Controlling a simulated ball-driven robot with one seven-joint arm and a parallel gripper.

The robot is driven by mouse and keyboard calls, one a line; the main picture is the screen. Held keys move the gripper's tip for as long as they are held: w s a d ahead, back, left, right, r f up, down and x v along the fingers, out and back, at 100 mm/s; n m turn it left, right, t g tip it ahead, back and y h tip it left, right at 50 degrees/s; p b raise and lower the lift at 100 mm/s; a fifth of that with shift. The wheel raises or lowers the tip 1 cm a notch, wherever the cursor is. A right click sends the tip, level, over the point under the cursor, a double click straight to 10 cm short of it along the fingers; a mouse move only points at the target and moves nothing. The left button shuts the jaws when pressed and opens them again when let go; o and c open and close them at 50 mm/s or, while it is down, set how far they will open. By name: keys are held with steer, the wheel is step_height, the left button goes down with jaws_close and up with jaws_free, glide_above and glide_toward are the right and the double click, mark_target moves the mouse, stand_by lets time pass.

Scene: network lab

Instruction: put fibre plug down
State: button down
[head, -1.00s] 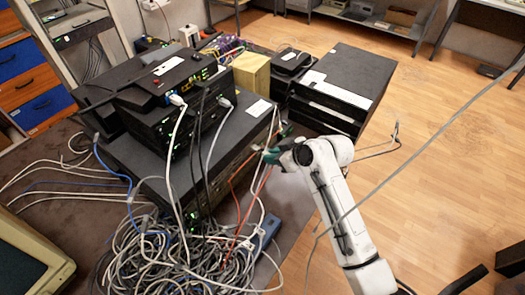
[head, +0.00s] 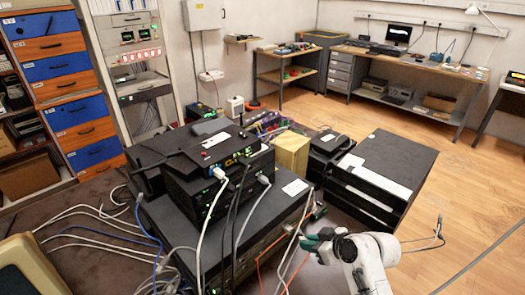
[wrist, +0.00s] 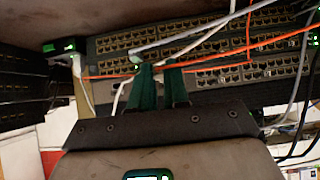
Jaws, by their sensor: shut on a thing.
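My gripper (head: 312,230), with dark green fingers, is at the right front edge of the stack of network gear. In the wrist view the gripper (wrist: 158,69) is shut, its fingertips in front of a patch panel (wrist: 240,73) with rows of ports. The fibre plug between the fingers is too small and hidden to make out. An orange fibre cable (wrist: 215,54) runs across the panel by the fingertips. An orange cable also hangs at the gear's front in the head view (head: 259,272). Whether the plug touches the panel cannot be told.
White and grey cables hang around the panel (wrist: 195,38). A dark cabinet (head: 385,175) stands right of the stack. A wooden box (head: 291,152) stands behind it. Clear wooden floor (head: 470,190) lies to the right. A workbench (head: 410,60) is at the back.

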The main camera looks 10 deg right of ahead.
steer(key=s+f+m+h, duration=0.1)
steer(key=s+f, duration=0.1)
steer(key=s, duration=0.1)
steer(key=s+f+m+t+h, duration=0.1)
steer(key=s+f+m, duration=0.1)
steer(key=f, duration=0.1)
steer(key=shift+s+f, duration=0.1)
steer(key=shift+s, duration=0.3)
steer(key=s+m+h, duration=0.1)
steer(key=s, duration=0.2)
steer(key=s+f+m+h, duration=0.1)
steer(key=s, duration=0.2)
steer(key=s+f+m+t+h, duration=0.1)
steer(key=s, duration=0.1)
steer(key=shift+s+a+m, duration=0.4)
steer(key=shift+s+r+h, duration=0.15)
steer(key=shift+s+h, duration=0.25)
steer(key=shift+s, duration=0.15)
